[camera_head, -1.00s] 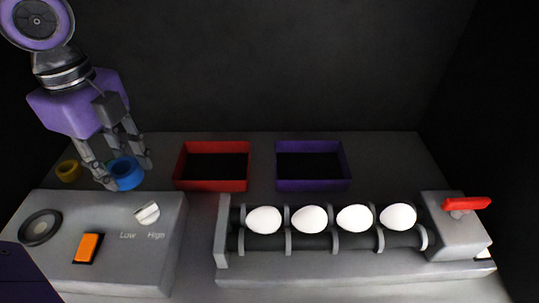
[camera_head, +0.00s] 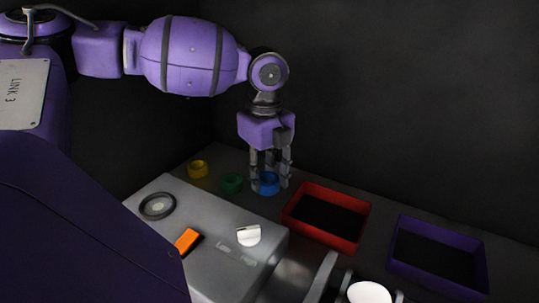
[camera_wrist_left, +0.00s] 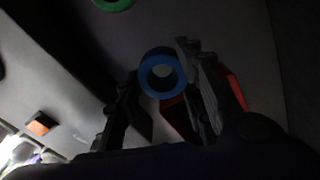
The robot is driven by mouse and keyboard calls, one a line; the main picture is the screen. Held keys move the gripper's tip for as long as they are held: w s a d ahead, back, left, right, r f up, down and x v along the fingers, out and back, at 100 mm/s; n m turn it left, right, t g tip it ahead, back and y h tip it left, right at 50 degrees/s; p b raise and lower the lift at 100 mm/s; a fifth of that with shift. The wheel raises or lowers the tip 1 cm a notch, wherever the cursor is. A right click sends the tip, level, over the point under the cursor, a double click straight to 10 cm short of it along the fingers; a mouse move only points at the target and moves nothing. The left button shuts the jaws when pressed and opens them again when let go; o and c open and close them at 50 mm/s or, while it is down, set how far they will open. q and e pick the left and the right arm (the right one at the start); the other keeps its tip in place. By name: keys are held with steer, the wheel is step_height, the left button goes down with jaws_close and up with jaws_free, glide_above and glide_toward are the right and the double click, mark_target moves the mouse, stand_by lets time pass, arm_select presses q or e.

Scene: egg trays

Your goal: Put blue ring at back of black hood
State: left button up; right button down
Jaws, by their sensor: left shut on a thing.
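The blue ring (camera_head: 268,184) is between the fingers of my left gripper (camera_head: 270,182), behind the grey box and beside the red tray. My left gripper is shut on it. The left wrist view shows the blue ring (camera_wrist_left: 162,73) between the two dark fingers. My right gripper is out of view.
A green ring (camera_head: 232,183) and a yellow ring (camera_head: 197,169) stand left of the blue ring. The grey box (camera_head: 217,260) carries an orange switch (camera_head: 187,240) and a white knob (camera_head: 248,235). A red tray (camera_head: 336,242) and a purple tray (camera_head: 430,278) lie to the right.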

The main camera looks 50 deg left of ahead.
arm_select(q)
steer(key=shift+w+a+f, duration=0.25)
steer(key=shift+w+f, duration=0.1)
steer(key=shift+f, duration=0.15)
steer(key=f, duration=0.2)
steer(key=f+b, duration=0.1)
steer(key=shift+w+a+f, duration=0.2)
steer(key=shift+w+f, duration=0.1)
steer(key=shift+f, duration=0.1)
steer(key=o, duration=1.1)
steer(key=shift+f, duration=0.1)
